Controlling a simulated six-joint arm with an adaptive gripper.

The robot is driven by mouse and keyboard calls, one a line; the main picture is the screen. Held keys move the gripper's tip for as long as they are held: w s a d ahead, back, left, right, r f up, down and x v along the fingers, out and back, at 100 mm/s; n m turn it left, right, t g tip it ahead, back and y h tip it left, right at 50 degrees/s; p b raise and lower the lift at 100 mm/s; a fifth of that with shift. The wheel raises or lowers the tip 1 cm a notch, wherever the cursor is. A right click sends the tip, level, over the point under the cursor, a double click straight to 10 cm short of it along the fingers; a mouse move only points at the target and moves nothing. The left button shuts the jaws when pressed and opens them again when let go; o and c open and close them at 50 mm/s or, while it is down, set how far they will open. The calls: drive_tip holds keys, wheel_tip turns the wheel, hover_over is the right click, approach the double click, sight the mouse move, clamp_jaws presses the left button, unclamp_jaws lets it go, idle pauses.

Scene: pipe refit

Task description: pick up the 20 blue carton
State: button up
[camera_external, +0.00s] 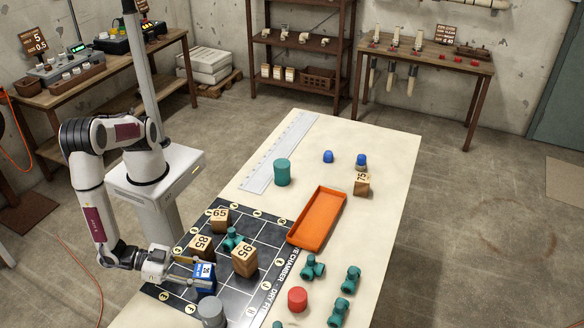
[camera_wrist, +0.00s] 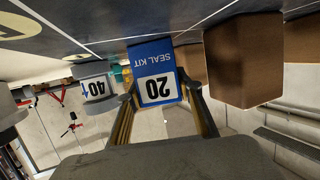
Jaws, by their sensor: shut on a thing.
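In the wrist view, which appears upside down, the carton (camera_wrist: 150,52) shows a blue band reading SEAL KIT and a white label with 20. My gripper (camera_external: 191,273) has its fingers on both sides of the carton and is shut on it. In the wrist view my gripper (camera_wrist: 160,97) reaches the carton's sides. The carton appears upright at mat level; I cannot tell whether it touches the mat.
Wooden blocks 85 (camera_external: 201,248), 65 (camera_external: 220,220) and 95 (camera_external: 244,261) stand close by on the mat (camera_external: 234,301), with a teal fitting (camera_external: 232,239). A grey cylinder (camera_external: 212,313) is just in front of the carton. An orange tray (camera_external: 317,220) lies to the right.

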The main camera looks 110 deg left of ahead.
sight(203, 271)
drive_tip(key=shift+r, duration=0.15)
drive_tip(key=shift+r, duration=4.85)
